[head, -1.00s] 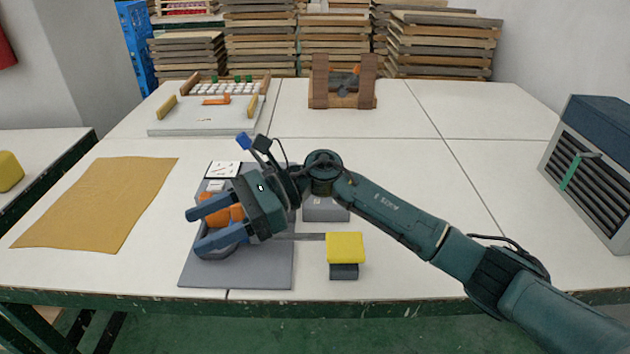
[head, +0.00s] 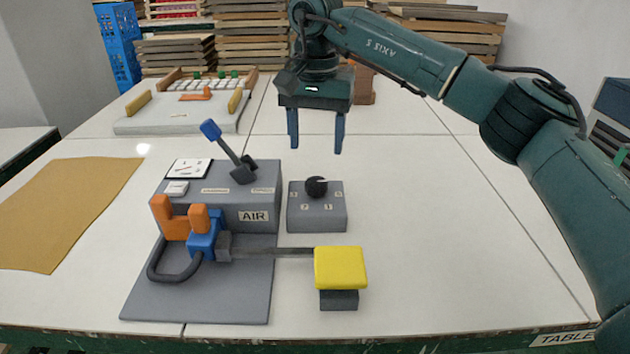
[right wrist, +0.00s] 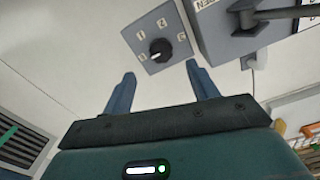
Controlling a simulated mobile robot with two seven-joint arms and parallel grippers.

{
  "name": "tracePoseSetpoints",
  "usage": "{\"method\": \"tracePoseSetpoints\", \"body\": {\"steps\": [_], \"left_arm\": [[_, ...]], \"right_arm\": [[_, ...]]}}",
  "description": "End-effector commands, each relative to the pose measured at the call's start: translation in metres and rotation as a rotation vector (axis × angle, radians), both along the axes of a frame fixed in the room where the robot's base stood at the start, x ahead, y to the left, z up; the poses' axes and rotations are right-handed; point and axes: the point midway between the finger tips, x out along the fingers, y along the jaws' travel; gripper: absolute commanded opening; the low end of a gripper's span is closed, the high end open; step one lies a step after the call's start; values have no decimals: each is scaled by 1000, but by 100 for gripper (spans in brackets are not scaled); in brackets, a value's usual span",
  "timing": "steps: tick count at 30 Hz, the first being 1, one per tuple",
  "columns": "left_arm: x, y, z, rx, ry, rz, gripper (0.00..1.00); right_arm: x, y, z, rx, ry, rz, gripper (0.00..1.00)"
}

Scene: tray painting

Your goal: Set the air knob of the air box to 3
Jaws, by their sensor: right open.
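The air box (head: 254,190) is a grey box with an AIR label, standing on a grey plate. Just right of it is a small grey box (head: 318,215) with a round black knob (head: 316,187) and number marks around it. In the right wrist view the knob (right wrist: 161,51) has a white pointer toward the lower left; the mark there is too small to read surely. My right gripper (head: 316,148) is open and empty, pointing down above and behind the knob, apart from it. In the wrist view its fingers (right wrist: 160,70) straddle the knob's line. My left gripper is not in view.
A blue-tipped lever (head: 228,150) rises from the air box. Orange and blue parts (head: 185,225) with a hose sit in front. A yellow pad (head: 340,267) stands nearer the front edge. A brown sheet (head: 65,210) lies left. The table's right side is clear.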

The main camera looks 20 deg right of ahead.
Motion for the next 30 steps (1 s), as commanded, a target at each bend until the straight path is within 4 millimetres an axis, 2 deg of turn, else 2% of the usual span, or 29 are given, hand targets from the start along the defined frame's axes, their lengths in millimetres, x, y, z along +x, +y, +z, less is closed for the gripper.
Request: {"method": "tracePoseSetpoints", "body": {"steps": [1,3,9,12,18,25,30], "left_arm": [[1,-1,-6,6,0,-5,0],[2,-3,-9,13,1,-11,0],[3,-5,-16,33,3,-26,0],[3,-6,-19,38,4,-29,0],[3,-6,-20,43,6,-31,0],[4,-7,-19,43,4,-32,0],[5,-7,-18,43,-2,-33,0]], "right_arm": [[-1,-1,-16,0,4,0,59],[-1,0,-31,1,4,1,59],[-1,0,-66,2,3,-1,59],[-1,0,-77,2,2,-1,59],[0,0,-86,2,0,-1,59],[0,1,-86,3,1,-1,59],[0,1,-86,3,1,-1,46]]}}
